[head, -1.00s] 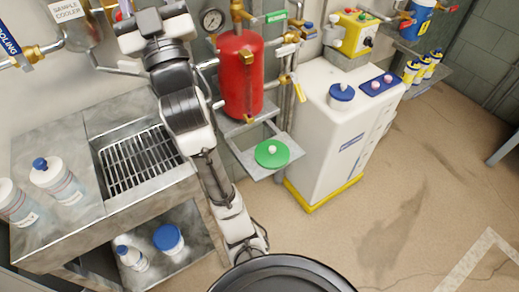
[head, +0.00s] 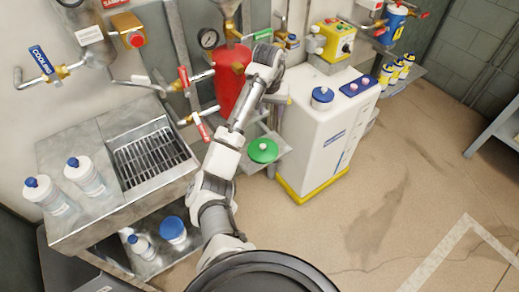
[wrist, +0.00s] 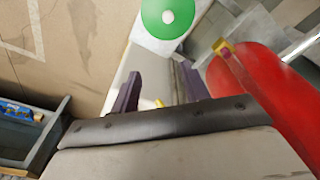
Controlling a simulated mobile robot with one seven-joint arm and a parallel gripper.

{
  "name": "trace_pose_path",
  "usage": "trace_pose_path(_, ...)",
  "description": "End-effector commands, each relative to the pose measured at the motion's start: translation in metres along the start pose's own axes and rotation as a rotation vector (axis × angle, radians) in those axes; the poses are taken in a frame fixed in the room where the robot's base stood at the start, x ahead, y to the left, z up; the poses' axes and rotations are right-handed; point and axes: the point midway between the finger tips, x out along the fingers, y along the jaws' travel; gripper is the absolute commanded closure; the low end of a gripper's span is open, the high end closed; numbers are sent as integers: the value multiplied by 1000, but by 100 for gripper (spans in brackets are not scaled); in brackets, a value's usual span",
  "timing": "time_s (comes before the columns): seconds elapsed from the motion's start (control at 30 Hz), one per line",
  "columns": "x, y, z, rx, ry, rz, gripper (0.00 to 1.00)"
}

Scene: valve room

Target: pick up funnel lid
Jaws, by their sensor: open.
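The likely funnel lid is a round green disc (head: 263,150) with a white knob, lying on a small grey shelf (head: 279,158) below the red cylinder. The green disc also shows at the top of the wrist view (wrist: 168,17), cut off by the frame edge. My gripper (wrist: 157,90) is open and empty, its two dark fingers apart. The disc lies beyond the fingertips, not between or touching them. In the head view my arm reaches up in front of the red cylinder, and the fingers cannot be made out clearly.
The red cylinder (head: 229,80) stands close beside my arm, and right of the fingers in the wrist view (wrist: 260,92). A white cabinet (head: 315,135) with a blue cap (head: 322,95) stands right of the shelf. A sink bench (head: 82,140) with bottles is left. The floor at right is clear.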

Motion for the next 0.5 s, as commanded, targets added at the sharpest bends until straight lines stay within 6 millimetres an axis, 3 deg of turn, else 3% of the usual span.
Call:
trace_pose_path(0.1, 8, -17, 16, -23, -121, -36, 54)
trace_pose_path(0.5, 73, -21, 29, -26, -149, -41, 54)
